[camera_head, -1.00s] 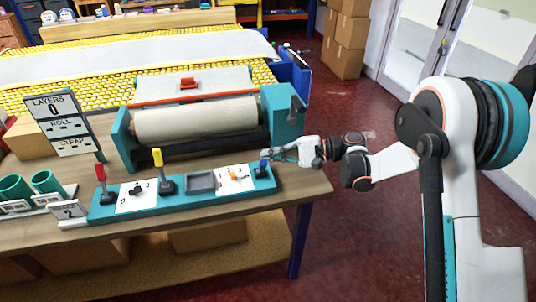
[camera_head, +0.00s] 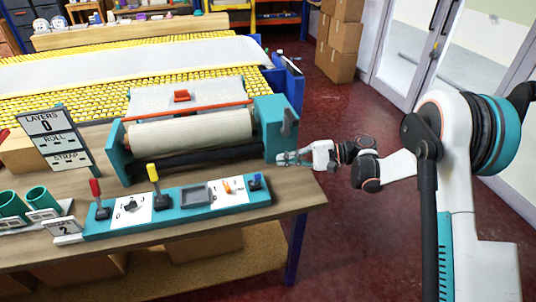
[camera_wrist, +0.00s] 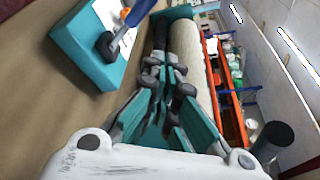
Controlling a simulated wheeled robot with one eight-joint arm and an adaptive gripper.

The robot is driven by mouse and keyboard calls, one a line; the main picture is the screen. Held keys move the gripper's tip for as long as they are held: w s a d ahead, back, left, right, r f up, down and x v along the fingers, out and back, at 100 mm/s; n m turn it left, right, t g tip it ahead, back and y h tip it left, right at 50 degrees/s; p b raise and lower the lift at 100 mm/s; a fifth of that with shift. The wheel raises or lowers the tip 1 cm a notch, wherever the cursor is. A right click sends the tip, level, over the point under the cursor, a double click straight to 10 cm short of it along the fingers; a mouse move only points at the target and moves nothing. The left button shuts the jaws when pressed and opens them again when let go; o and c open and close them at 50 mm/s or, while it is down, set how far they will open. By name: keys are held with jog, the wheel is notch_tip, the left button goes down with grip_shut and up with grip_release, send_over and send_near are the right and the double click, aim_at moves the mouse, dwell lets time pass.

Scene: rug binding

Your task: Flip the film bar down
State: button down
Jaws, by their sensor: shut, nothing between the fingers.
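A red bar (camera_head: 188,111), which looks like the film bar, runs across just above the pale roll (camera_head: 190,130) in its teal frame (camera_head: 272,126). In the wrist view an orange-red bar (camera_wrist: 212,88) runs alongside the roll (camera_wrist: 185,45). My gripper (camera_head: 281,158) is at the right front corner of the teal frame, right of and below the bar. It is apart from the bar. In the wrist view its fingers (camera_wrist: 166,76) are shut and empty, pointing along the roll. I cannot tell whether they touch the frame.
A teal control panel (camera_head: 160,213) with red (camera_head: 97,197), yellow (camera_head: 155,185) and blue (camera_head: 255,181) levers lies in front of the roll. A layers sign (camera_head: 52,136) and teal cups (camera_head: 40,199) stand at left. The floor (camera_head: 350,240) right of the table is clear.

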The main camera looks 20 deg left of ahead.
jog(key=shift+w+d+f, duration=0.1)
jog(key=shift+w+d, duration=0.05)
jog(key=shift+d, duration=0.45)
jog(key=shift+w+d+f, duration=0.1)
jog(key=shift+d, duration=0.45)
jog(key=s+d+r+t+h, duration=0.3)
jog(key=d+r, duration=0.2)
jog(key=r, duration=0.2)
jog(key=s+d+r+t+h, duration=0.3)
jog(key=s+d+r, duration=0.15)
jog(key=r, duration=0.25)
jog(key=s+d+n+t+h, duration=0.2)
jog(key=s+d+t+h, duration=0.3)
jog(key=s+d, duration=1.6)
jog(key=d+h, duration=0.1)
jog(key=h, duration=0.3)
jog(key=shift+r+n+h, duration=0.15)
jog(key=shift+n+h, duration=0.15)
jog(key=shift+n, duration=0.1)
